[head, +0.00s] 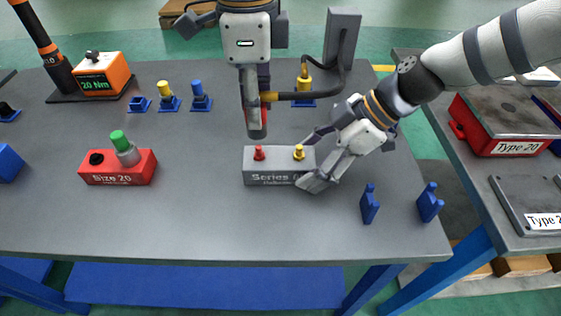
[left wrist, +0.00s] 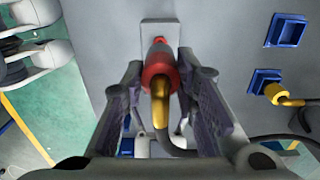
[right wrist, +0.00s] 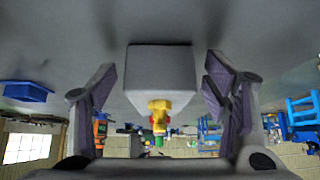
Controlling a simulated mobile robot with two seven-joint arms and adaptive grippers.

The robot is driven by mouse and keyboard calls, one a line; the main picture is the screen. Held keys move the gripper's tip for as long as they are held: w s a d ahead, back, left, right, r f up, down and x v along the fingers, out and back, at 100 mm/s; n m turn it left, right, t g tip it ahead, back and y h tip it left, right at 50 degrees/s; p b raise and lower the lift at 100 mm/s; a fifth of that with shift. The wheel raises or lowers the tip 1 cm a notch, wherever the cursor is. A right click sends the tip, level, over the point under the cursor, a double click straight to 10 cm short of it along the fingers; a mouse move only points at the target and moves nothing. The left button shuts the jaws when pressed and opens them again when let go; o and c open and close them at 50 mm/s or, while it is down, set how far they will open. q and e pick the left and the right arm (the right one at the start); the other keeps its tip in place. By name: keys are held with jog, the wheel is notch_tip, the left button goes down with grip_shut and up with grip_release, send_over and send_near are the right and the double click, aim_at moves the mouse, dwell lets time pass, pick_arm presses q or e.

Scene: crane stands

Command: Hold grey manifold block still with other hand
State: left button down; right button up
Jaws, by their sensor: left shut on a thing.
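The grey manifold block (head: 262,176), marked "Series", lies on the bench with a red fitting (head: 259,153) and a yellow fitting (head: 299,152) on top. My right gripper (head: 312,163) is at its right end. In the right wrist view the block (right wrist: 161,70) stands between the open fingers, with a gap visible on both sides. My left gripper (head: 257,128) is above and behind the block, shut on a red hose coupling (left wrist: 160,70) with a yellow elbow. The grey block (left wrist: 160,29) shows beyond it in the left wrist view.
A dark hose runs from the coupling to a grey post (head: 342,40). A yellow connector (head: 304,80) stands in a blue holder beside it. Blue stands (head: 369,204) are at front right. A red "Size 20" block (head: 118,173) is at left. The bench front is mostly clear.

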pick_arm(q)
jog(key=shift+r, duration=0.1)
jog(key=shift+r+p, duration=0.3)
jog(key=shift+r, duration=1.7)
pick_arm(e)
jog(key=v, duration=1.3)
jog(key=shift+a+r, duration=0.3)
jog(key=shift+r, duration=0.15)
pick_arm(q)
jog(key=shift+f, duration=0.1)
pick_arm(e)
jog(key=shift+s, duration=0.1)
